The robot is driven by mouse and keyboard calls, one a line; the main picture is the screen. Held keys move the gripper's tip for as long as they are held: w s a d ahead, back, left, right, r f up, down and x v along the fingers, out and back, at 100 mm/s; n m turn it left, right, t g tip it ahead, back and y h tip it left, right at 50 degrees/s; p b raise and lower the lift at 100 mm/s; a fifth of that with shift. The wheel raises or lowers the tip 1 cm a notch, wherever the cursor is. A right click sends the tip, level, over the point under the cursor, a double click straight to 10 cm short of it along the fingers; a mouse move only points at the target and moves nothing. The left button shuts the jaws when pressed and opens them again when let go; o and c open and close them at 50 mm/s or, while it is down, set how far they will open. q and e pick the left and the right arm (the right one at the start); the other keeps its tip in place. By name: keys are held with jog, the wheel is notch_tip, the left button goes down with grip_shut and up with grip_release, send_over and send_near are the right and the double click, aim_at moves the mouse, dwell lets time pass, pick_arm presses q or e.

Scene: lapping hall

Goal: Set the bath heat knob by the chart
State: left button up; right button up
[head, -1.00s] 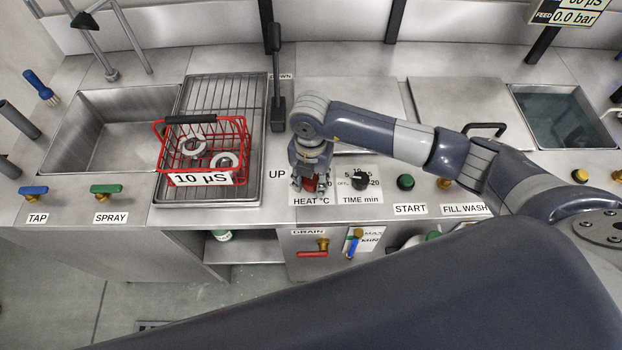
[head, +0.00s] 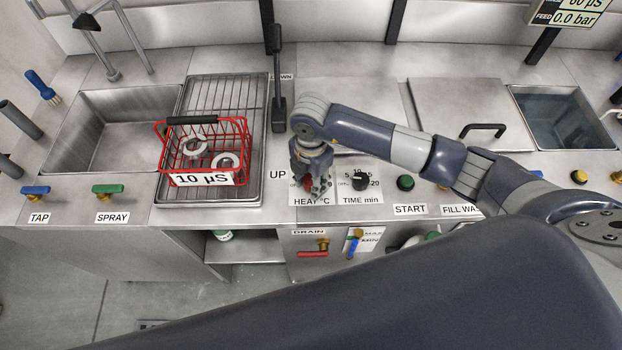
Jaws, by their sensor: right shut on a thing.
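My left gripper is not in view. I cannot make out a chart in this view.
The black time knob (head: 360,181) and the green START button (head: 405,182) are just right of the gripper. A red wire basket (head: 243,150) with metal rings stands on the drainer (head: 222,90) at left. An upright black lever (head: 278,110) stands behind the gripper.

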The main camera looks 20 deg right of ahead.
aim_at(311, 180)
jog(key=o, duration=1.1)
jog(key=shift+c, duration=0.2)
notch_tip(311, 180, up, 12)
